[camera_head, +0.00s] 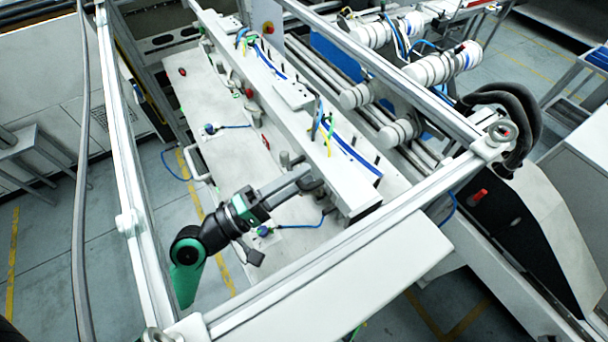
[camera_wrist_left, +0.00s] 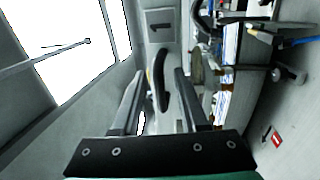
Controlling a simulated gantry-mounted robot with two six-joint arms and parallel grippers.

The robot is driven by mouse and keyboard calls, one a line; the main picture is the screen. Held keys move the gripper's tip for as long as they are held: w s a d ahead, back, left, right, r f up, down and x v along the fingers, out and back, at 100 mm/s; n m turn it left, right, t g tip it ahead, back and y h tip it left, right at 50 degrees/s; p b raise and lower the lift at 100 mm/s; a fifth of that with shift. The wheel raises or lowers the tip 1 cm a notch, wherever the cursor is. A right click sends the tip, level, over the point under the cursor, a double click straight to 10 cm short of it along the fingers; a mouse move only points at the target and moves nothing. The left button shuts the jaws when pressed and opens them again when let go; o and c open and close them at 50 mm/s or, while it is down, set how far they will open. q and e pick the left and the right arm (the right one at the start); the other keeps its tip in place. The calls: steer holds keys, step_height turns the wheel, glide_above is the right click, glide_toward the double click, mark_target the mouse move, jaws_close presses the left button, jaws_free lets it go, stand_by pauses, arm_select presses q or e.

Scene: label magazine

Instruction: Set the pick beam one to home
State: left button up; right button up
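A long pale beam (camera_head: 345,172) with blue hoses and small fittings runs across the machine in the head view; I take it for pick beam one. My left gripper (camera_head: 308,183) is beside its near end. A dark curved handle (camera_wrist_left: 160,80) appears between the two fingers of my left gripper (camera_wrist_left: 160,85), with a gap visible on each side. The gripper is open. Whether a finger touches the handle I cannot tell. My right gripper is not in view.
A white machine plate (camera_head: 205,105) with small knobs lies left of the beam. White-and-grey rollers (camera_head: 440,66) stand at the upper right. A pale frame rail (camera_head: 330,270) crosses in front of the arm. Another rail (camera_head: 125,170) runs along the left.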

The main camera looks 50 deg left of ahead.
arm_select(q)
jaws_close()
stand_by(1.2)
